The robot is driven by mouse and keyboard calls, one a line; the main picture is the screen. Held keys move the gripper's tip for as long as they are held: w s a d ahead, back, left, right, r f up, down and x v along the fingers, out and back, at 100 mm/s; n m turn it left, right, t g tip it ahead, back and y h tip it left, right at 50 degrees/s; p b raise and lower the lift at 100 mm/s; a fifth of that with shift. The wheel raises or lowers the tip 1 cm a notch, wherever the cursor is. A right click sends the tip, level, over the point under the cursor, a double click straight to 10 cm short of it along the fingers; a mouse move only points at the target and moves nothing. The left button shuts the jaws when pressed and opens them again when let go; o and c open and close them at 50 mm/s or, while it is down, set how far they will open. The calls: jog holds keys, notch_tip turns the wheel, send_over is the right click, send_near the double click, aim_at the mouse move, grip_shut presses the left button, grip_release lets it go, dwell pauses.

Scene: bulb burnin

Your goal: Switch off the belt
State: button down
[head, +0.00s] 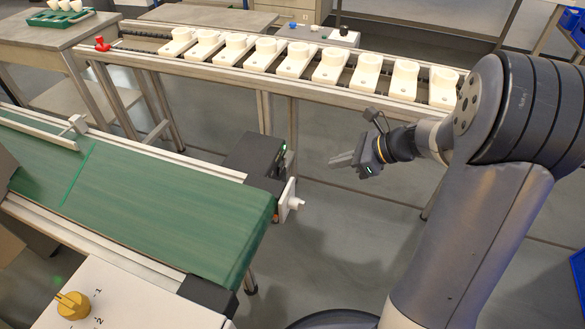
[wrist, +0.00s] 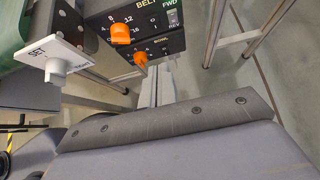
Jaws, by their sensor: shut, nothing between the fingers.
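The green belt (head: 140,195) runs across the left of the head view. A dark control box (head: 255,157) stands beside its right end. In the wrist view, the box's black panel (wrist: 150,38) carries a "BELT" label, an orange knob (wrist: 121,33) with numbers around it, and a switch (wrist: 173,18) marked FWD and REV. A lower row marked "BOWL" has another orange knob (wrist: 141,59). My gripper (head: 333,161) is shut and empty, in the air to the right of the box and apart from it. I cannot tell the switch's setting.
A white plate with a knob (wrist: 54,70) sticks out at the belt's end. A yellow knob (head: 72,305) sits on a white panel in front. Behind, a long rail (head: 130,56) carries several white holders (head: 265,52). Open floor lies below my gripper.

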jog(key=b, duration=0.4)
send_near(281, 168)
jog(key=x, duration=0.6)
jog(key=shift+w+d+f, duration=0.15)
jog(key=shift+w+f, duration=0.1)
jog(key=shift+f, duration=0.1)
